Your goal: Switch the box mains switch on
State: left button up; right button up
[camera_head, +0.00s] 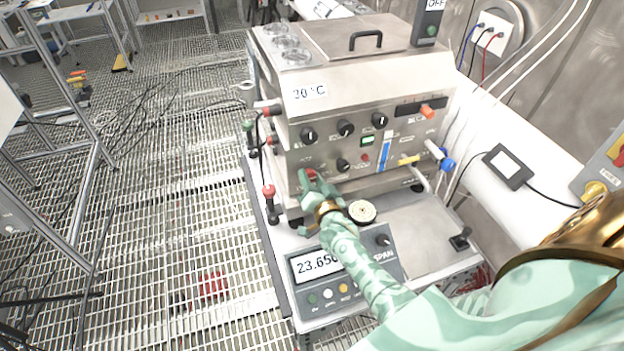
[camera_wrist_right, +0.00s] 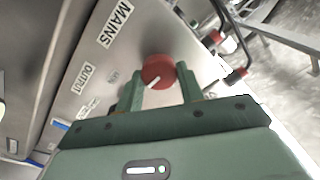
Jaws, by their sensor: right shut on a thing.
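In the right wrist view the switch (camera_wrist_right: 158,68) is a round red knob with a white pointer mark toward the picture's lower left, near the "MAINS" label (camera_wrist_right: 116,22). My right gripper (camera_head: 308,182) is at the switch, shut on it, with one finger on each side (camera_wrist_right: 160,88). The on and off marks beside it are too small to read. My left gripper is not in view.
A scale with a "23.650" readout (camera_head: 317,263) stands in front of the box. A small round dish (camera_head: 362,211) is right of my gripper. Red and black plugs with leads (camera_head: 268,190) hang at the box's left side. A grated floor (camera_head: 170,220) lies left.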

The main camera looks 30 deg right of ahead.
jog(key=o, duration=1)
jog(key=shift+f, duration=0.1)
jog(key=p+v, duration=0.1)
jog(key=v, duration=1.5)
jog(key=shift+s, duration=0.2)
jog(key=shift+f, duration=0.1)
